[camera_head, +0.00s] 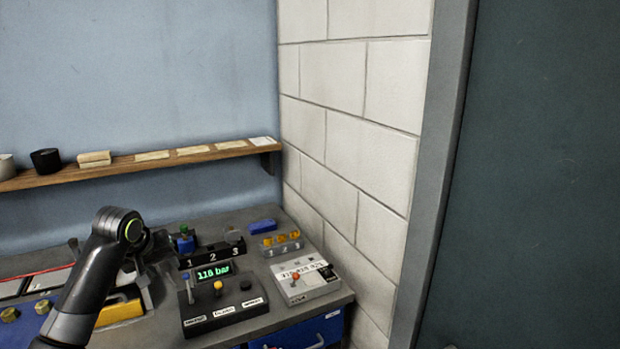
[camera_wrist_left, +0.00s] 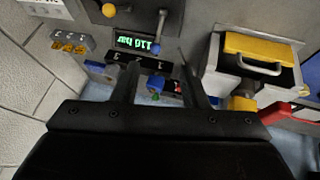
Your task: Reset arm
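My left arm (camera_head: 92,278) comes in from the lower left of the head view, over the workbench. Its dark left gripper (camera_head: 165,250) is partly lost against the dark equipment behind it. In the left wrist view, the two fingers of the left gripper (camera_wrist_left: 158,72) stand apart with no object clearly held between them. A black control box (camera_head: 222,304) with small levers and a green display reading about 116 bar (camera_head: 213,272) is just right of the gripper. My right gripper is in neither view.
A grey box with a red knob (camera_head: 305,280) and a rack of orange parts (camera_head: 282,243) stand at the bench's right. A yellow-topped case (camera_wrist_left: 258,48) is beside the fingers. A wooden shelf (camera_head: 130,166) runs along the back wall. A block wall (camera_head: 350,130) bounds the right.

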